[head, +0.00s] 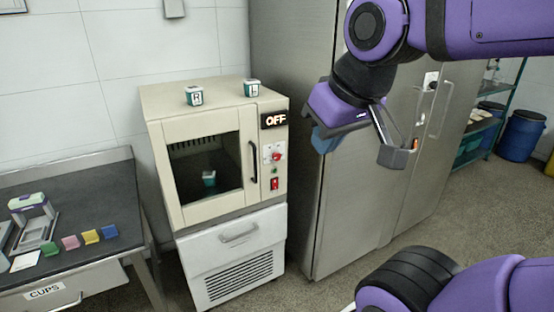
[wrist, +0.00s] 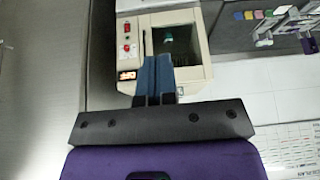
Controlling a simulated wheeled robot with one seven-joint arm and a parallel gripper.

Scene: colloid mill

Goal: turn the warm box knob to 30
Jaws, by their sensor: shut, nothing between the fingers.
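The warm box (head: 159,103) is a cream cabinet with a dark window, and its display (head: 275,120) reads OFF. Below the display is a red knob-like control (head: 277,156), with a red switch (head: 274,184) lower down. Its pointer and scale are too small to read. The wrist view shows the box upside down, with the lit display (wrist: 127,75) and red control (wrist: 126,48) left of my fingers. My gripper (head: 324,141) is shut and empty, in the air right of the box front, apart from the controls. Its blue fingers meet in the wrist view (wrist: 154,62).
Two labelled cups (head: 194,96) (head: 252,88) stand on the box; another cup (head: 209,178) is inside. The door handle (head: 254,161) stands out beside the controls. A tall steel cabinet (head: 305,215) is close on the right. A dark bench (head: 105,200) with coloured blocks is at left.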

